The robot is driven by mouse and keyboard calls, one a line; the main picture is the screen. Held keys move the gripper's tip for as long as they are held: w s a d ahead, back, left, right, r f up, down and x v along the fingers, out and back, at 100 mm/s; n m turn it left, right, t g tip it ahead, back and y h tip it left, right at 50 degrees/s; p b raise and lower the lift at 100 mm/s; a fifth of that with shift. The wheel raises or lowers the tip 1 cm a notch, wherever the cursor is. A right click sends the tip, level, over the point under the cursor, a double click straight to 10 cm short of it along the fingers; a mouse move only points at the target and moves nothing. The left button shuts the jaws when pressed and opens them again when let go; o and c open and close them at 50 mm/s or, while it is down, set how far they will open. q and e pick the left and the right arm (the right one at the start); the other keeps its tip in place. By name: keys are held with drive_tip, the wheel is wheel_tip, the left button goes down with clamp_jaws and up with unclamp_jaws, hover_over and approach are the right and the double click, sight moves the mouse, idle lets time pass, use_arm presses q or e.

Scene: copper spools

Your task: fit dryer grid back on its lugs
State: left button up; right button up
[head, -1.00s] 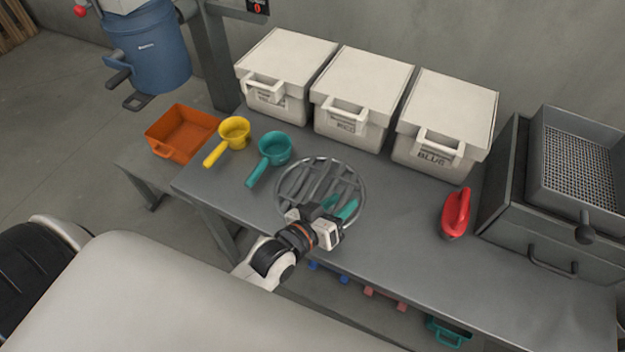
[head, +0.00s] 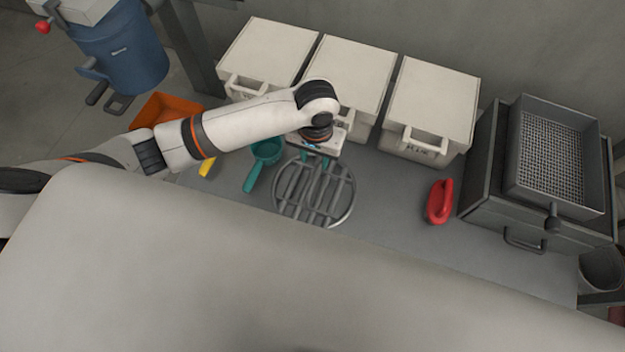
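The round grey grid (head: 313,207) with parallel bars lies flat on the grey workbench (head: 390,205). My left arm reaches in from the left, and its gripper (head: 317,159) is at the grid's far rim, pointing down. Its teal fingertips show apart, so it looks open; whether they touch the rim I cannot tell. The arm's wrist covers part of the middle bin. A blue drum-shaped machine (head: 125,50) stands at the upper left; I cannot make out any lugs, nor which thing is the dryer. My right gripper is out of view.
Three white lidded bins (head: 432,95) line the bench's back. A teal scoop (head: 266,152), a mostly hidden yellow scoop (head: 207,166) and an orange tray (head: 160,107) are left. A red-handled tool (head: 439,202) and grey box with mesh tray (head: 555,150) are right.

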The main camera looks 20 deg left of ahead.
sight(314, 179)
use_arm(q)
wheel_tip(314, 179, down, 5)
drive_tip(key=shift+s+d+f+p, duration=0.1)
drive_tip(key=shift+p, duration=0.25)
drive_tip(key=f, duration=0.2)
drive_tip(key=s+f+p, duration=0.1)
drive_tip(key=f, duration=0.1)
drive_tip(key=shift+f, duration=0.7)
clamp_jaws()
